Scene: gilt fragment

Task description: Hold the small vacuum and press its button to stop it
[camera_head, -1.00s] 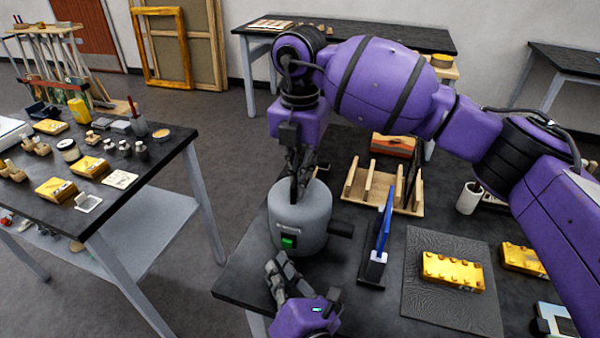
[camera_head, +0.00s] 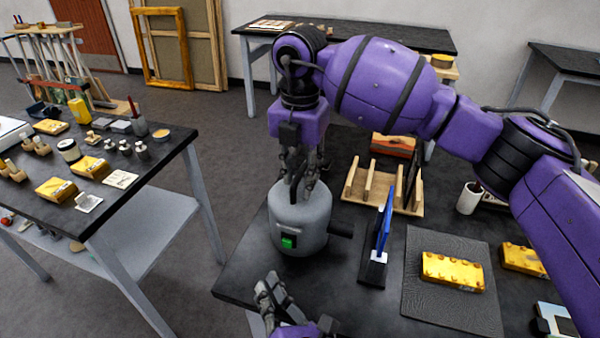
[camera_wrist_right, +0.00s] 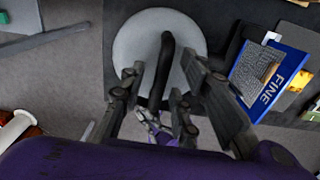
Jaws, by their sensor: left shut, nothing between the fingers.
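The small vacuum (camera_head: 300,222) is a grey canister standing upright on the dark table, with a lit green button (camera_head: 288,242) on its front and a dark nozzle at its right. Its black handle (camera_wrist_right: 166,55) arches over the top in the right wrist view. My right gripper (camera_head: 301,185) is above the canister, its fingers spread on either side of the handle. In the right wrist view the fingers (camera_wrist_right: 162,78) show gaps to the handle. My left gripper (camera_head: 267,287) is shut and empty, in front of and below the button, apart from the vacuum.
A blue sanding block in a black stand (camera_head: 379,245) is close right of the vacuum. Behind it is a wooden rack (camera_head: 384,190). A gold block (camera_head: 452,270) lies on a dark mat (camera_head: 425,308). A side table (camera_head: 165,150) at left holds jars and gold pieces.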

